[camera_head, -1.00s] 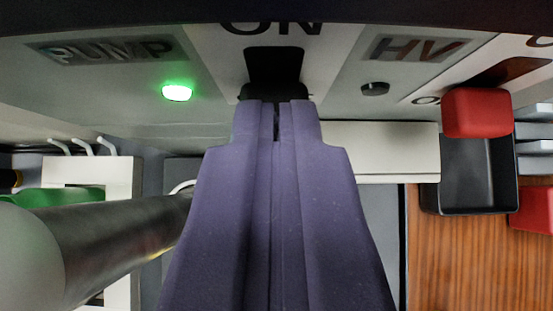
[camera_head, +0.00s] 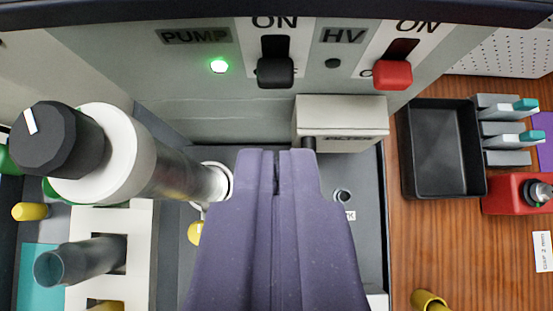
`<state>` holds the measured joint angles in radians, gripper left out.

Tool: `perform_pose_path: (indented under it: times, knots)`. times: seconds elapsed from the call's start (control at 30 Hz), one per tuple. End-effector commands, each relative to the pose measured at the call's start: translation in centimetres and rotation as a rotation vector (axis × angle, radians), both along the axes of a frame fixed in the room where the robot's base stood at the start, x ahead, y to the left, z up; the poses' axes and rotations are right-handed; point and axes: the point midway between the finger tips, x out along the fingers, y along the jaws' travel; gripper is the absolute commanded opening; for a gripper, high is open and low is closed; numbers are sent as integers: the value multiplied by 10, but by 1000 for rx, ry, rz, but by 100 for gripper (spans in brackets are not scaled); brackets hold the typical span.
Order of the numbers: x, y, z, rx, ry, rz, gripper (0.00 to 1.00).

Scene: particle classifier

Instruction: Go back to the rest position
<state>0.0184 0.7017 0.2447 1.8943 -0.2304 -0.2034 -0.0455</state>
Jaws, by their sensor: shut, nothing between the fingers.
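My gripper (camera_head: 276,160) shows as two purple fingers at the bottom centre of the head camera view. It is shut with its fingertips together and nothing between them. It points at the machine's upright panel (camera_head: 240,90) and is apart from it. The black PUMP switch (camera_head: 275,72) sits above the fingertips at the low end of its slot, below the word ON. The green PUMP lamp (camera_head: 219,66) is lit. The red HV switch (camera_head: 393,75) is also at the low end of its slot, and the HV lamp (camera_head: 333,63) is dark.
A grey column with a black knob (camera_head: 57,139) stands at left, near a white rack holding a dark tube (camera_head: 80,262). A white box (camera_head: 341,122) projects below the panel. At right, the wooden table holds an empty black tray (camera_head: 442,150), a red block (camera_head: 515,194) and yellow-capped item (camera_head: 428,300).

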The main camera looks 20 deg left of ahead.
Motion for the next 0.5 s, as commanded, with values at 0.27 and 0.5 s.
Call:
perform_pose_path:
  times: [0.27, 0.5]
  knots:
    - [30, -32, 66, -35, -127, -85, 0]
    - [-29, -96, 245, -5, -374, -278, 0]
